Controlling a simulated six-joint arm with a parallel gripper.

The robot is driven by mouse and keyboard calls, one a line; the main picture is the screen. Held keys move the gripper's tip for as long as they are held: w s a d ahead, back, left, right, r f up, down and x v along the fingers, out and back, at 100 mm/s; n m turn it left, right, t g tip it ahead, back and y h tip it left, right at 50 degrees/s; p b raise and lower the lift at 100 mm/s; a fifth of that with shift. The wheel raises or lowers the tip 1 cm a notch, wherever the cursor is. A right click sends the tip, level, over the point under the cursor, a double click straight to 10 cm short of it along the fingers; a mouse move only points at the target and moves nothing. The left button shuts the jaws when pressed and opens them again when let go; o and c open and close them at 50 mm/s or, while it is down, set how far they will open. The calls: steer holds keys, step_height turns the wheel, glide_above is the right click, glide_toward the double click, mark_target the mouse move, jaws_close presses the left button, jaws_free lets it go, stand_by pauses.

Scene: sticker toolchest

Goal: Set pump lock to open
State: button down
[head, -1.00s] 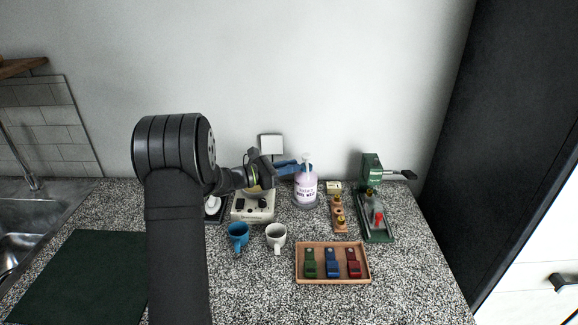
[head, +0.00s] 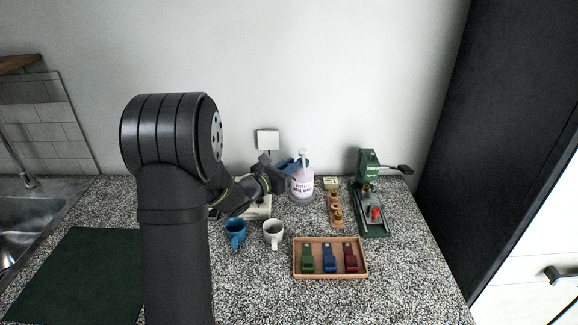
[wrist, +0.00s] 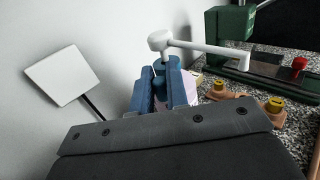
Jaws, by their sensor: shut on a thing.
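A pump bottle (head: 302,189) with pale pink-lilac contents and a printed label stands on the counter near the back wall. In the wrist view its white pump head (wrist: 161,41) has a long spout (wrist: 215,51) pointing right. A blue collar (wrist: 160,86) sits below the pump head. My gripper (head: 297,164) reaches the bottle's neck from the left. In the wrist view the two blue fingers (wrist: 160,92) stand on either side of the collar, shut on it. Most of the bottle body is hidden behind the gripper there, and I cannot read any lock marking.
A wooden tray (head: 297,272) with green, blue and red clips lies in front. A green press (head: 369,165) stands right, beside a wooden block with brass knobs (head: 336,215). A white plate-like panel (wrist: 62,75) stands left.

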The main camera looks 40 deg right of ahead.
steer(key=c, duration=1.5)
jaws_free()
steer(key=shift+o, duration=0.2)
steer(key=a, duration=1.7)
steer(key=shift+s+a, duration=0.2)
steer(key=shift+s, duration=0.1)
steer(key=shift+d, duration=0.15)
steer(key=d, duration=1.7)
steer(key=shift+w+d, duration=0.1)
steer(key=shift+w, duration=0.2)
